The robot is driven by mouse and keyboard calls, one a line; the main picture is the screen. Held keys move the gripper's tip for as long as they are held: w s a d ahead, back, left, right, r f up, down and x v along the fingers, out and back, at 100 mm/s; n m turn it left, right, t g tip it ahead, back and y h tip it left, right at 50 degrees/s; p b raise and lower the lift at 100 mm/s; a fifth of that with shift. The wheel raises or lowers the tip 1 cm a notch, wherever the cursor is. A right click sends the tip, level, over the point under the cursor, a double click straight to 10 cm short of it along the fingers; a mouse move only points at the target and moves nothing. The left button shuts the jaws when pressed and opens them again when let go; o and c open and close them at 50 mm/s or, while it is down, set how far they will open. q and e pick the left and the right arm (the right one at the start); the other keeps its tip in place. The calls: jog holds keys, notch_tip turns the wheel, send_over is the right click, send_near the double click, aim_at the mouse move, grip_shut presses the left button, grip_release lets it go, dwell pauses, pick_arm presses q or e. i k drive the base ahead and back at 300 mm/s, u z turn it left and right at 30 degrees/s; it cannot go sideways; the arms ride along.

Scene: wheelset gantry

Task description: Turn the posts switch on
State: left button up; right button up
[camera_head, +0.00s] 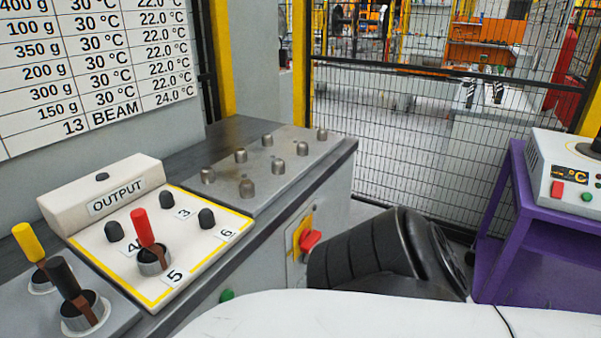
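No switch with a readable "posts" label shows. A red-handled switch (309,241) sits on a yellow plate on the console's front side, below a grey metal plate (215,204) that carries several short metal posts (247,187). I cannot tell whether this switch is on or off. A green button (227,295) is lower on the same side. Left of the posts is a white OUTPUT panel (105,255) with a red-tipped lever (143,228) and several black knobs. Neither of my grippers is in view.
A yellow-tipped lever (28,243) and a black-tipped lever (66,278) stand at far left. A black ribbed rounded body (355,255) is close to the switch's right. Mesh fencing (420,150) closes the back.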

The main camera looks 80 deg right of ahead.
aim_at(308, 239)
jog(key=z, duration=2.6)
jog(key=i, duration=0.5)
jog(key=k, duration=0.5)
jog(key=z, duration=0.45)
jog(key=i, duration=0.6)
jog(key=u, duration=1.1)
